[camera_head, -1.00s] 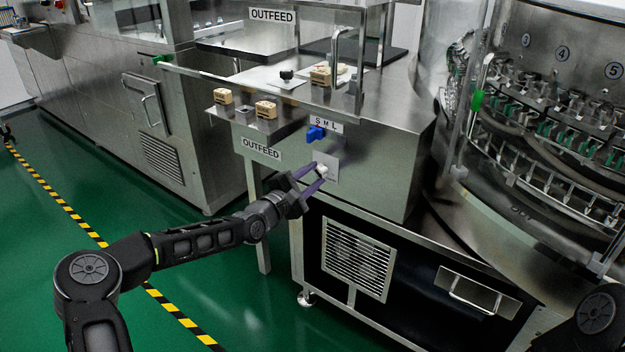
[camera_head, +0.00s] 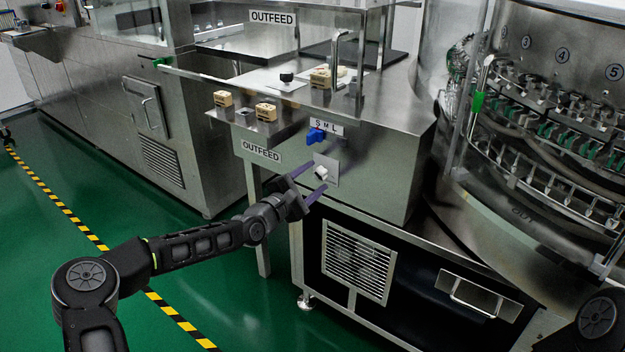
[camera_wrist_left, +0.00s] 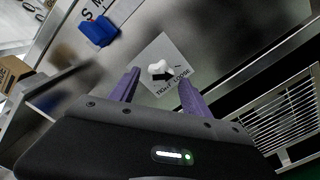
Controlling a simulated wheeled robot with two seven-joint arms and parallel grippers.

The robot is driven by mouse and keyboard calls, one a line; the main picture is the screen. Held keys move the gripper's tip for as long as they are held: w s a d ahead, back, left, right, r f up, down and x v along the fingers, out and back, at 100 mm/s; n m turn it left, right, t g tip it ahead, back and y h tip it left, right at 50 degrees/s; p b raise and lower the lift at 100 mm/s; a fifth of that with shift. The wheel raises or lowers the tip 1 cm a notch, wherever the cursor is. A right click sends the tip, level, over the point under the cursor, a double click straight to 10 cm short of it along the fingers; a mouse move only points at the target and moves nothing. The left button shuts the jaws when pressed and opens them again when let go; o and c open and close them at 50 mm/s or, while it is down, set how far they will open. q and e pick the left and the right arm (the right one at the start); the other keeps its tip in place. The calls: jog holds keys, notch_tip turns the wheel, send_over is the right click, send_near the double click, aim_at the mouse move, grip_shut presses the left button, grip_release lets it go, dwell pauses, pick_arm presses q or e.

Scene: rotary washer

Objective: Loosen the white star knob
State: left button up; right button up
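The white star knob (camera_head: 320,172) sits on a small light plate on the steel cabinet front, below the blue knob. In the left wrist view the white knob (camera_wrist_left: 159,70) shows on its plate, with a black arrow and the words TIGHT and LOOSE. My left gripper (camera_head: 312,181) is open, its purple fingers apart and pointing at the plate. In the wrist view the fingertips (camera_wrist_left: 160,77) lie to either side of the knob, with visible gaps. Whether they reach its depth is hard to tell. My right gripper is not in view.
A blue knob (camera_head: 316,136) under an S M L label is just above. Wooden blocks (camera_head: 266,111) rest on the outfeed shelf above left. A vent grille (camera_head: 358,260) is below. A round washer (camera_head: 560,140) stands at the right.

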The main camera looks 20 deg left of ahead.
pick_arm(q)
jog(key=p+v, duration=0.1)
jog(key=v, duration=0.7)
dwell(0.5)
